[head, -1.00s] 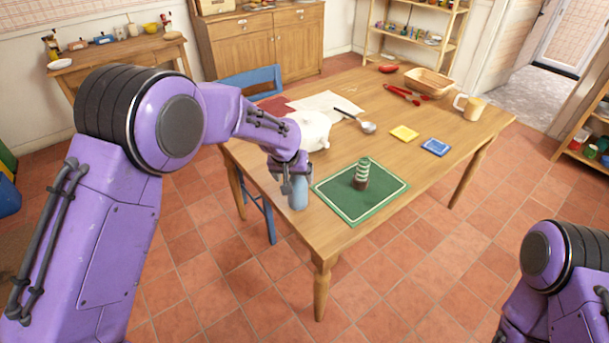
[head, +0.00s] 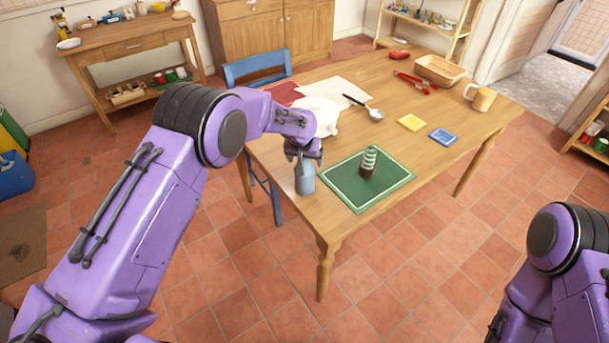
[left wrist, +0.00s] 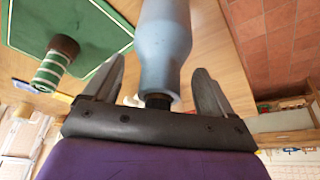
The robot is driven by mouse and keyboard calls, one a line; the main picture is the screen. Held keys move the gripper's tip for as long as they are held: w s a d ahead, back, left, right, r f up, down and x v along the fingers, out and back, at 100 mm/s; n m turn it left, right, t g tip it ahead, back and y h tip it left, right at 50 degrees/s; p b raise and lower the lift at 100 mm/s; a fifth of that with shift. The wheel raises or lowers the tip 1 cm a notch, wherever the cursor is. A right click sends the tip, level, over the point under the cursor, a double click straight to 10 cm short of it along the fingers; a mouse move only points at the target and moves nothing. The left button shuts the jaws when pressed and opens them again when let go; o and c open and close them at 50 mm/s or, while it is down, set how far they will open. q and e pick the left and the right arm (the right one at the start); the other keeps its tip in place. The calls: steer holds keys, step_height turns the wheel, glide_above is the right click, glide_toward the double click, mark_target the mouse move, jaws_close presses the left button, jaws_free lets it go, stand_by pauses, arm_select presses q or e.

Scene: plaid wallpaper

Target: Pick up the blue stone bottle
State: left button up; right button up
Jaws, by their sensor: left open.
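The blue stone bottle (head: 305,179) stands upright near the left edge of the table, beside the green mat. My left gripper (head: 304,155) is at the top of the bottle. In the left wrist view, the bottle (left wrist: 166,45) reaches between the two spread fingers of my left gripper (left wrist: 162,88), with its dark neck close to the palm. Gaps show between the bottle and both fingers. Only my right arm shows at the lower right of the head view; its gripper is out of view.
The green mat (head: 340,186) with a striped dark-based object (head: 368,162) lies right of the bottle. A white teapot (head: 322,112) stands behind my left gripper. Yellow (head: 411,122) and blue (head: 443,136) squares lie farther right. The table's front corner is bare.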

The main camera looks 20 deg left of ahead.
arm_select(q)
jaws_close()
steer(key=shift+r, duration=0.1)
stand_by(0.3)
